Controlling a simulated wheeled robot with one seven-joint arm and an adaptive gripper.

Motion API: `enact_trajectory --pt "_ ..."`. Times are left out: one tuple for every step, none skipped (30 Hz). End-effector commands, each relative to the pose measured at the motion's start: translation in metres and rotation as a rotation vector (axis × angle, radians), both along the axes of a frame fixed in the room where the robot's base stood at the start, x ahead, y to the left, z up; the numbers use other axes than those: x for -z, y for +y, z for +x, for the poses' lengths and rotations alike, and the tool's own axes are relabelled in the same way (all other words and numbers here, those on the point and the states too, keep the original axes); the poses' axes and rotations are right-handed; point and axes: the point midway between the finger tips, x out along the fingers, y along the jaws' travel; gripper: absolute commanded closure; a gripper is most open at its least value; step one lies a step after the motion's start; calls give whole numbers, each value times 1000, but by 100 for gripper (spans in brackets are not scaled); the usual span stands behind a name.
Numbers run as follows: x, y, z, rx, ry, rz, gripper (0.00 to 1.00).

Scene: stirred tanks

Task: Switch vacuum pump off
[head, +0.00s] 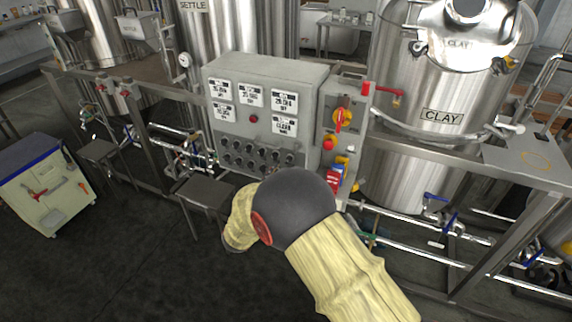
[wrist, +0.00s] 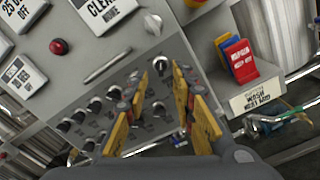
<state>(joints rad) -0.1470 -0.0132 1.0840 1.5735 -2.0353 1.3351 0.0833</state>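A grey control panel (head: 262,105) stands in the middle of the head view, with rows of black knobs (head: 250,153) on its lower front. The knobs also show in the wrist view (wrist: 93,106). I cannot read which one is for the vacuum pump. My gripper (wrist: 158,84) has yellow fingers, spread apart and pointing at the panel's lower right. One black knob (wrist: 159,109) shows between the fingers, and another knob (wrist: 157,66) lies just beyond the tips. I cannot tell whether a finger touches a knob. In the head view, my arm hides the gripper.
A side box (head: 340,117) with red and yellow switches adjoins the panel's right. Red, blue and yellow cards (wrist: 238,58) sit in a holder there. A steel CLAY tank (head: 430,90) stands right. A wheeled cabinet (head: 45,185) is left; dark floor (head: 140,260) is clear.

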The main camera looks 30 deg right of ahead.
Motion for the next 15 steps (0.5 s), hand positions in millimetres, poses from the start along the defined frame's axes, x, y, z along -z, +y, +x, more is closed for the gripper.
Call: enact_trajectory --pt "2 -7 4 3 -1 0 74" --pt "2 -11 7 4 -1 0 74" --pt "2 -16 10 4 0 2 74" --pt "3 -20 14 4 -1 2 74" --pt "3 -23 17 4 -1 0 74" --pt "3 -29 20 4 0 2 74" --pt "3 -32 23 3 1 2 74" --pt "3 -35 25 3 1 2 74" --pt "2 -39 29 4 1 1 74" --pt "2 -42 31 3 0 1 74" --pt "2 -44 33 3 1 1 74" --pt "2 -47 35 2 1 2 74" --pt "2 -48 36 2 1 2 74" --pt "2 -50 37 2 1 2 74" --pt "2 -51 39 2 1 2 74"
